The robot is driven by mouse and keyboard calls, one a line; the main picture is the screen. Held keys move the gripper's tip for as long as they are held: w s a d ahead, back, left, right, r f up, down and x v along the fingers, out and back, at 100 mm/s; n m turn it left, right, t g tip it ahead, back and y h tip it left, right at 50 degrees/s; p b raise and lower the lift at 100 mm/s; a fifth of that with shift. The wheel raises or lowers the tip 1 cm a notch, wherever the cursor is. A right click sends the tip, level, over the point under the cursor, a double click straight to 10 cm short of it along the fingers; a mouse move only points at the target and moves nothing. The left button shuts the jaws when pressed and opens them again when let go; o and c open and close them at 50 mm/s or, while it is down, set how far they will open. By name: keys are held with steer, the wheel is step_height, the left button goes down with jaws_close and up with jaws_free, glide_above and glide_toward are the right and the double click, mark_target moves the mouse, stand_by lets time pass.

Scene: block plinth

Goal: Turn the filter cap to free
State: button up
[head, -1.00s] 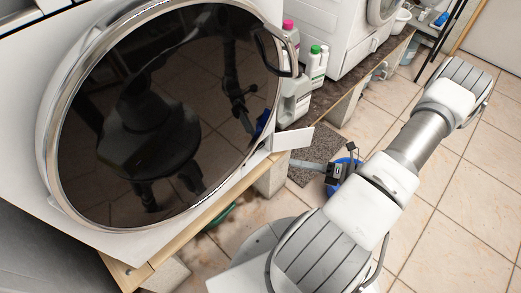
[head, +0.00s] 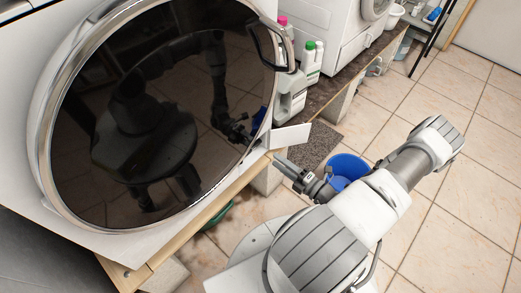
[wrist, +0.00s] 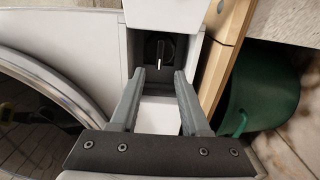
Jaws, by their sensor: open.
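The filter cap (wrist: 159,52) is a dark round knob with a white line, set in a dark recess at the top middle of the wrist view. The line stands nearly upright in that picture. My gripper (wrist: 159,76) is open and empty, with its two grey fingers spread below the cap and pointing at it. I see no contact with the cap. In the head view my gripper (head: 279,163) is low at the front of the washing machine (head: 38,135), just under the open white flap (head: 290,136). The cap is hidden in the head view.
The machine stands on a wood-edged plinth (head: 188,217). A green basin (wrist: 262,88) is below the plinth, close to the right finger in the wrist view. A blue bucket (head: 347,167) stands on the floor behind my arm. Bottles (head: 291,95) stand beyond the door.

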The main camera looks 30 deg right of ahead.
mark_target(257, 146)
steer(key=b+x, duration=0.1)
steer(key=x, duration=0.7)
steer(key=shift+w+a+b, duration=0.15)
steer(key=shift+w+b, duration=0.2)
jaws_close()
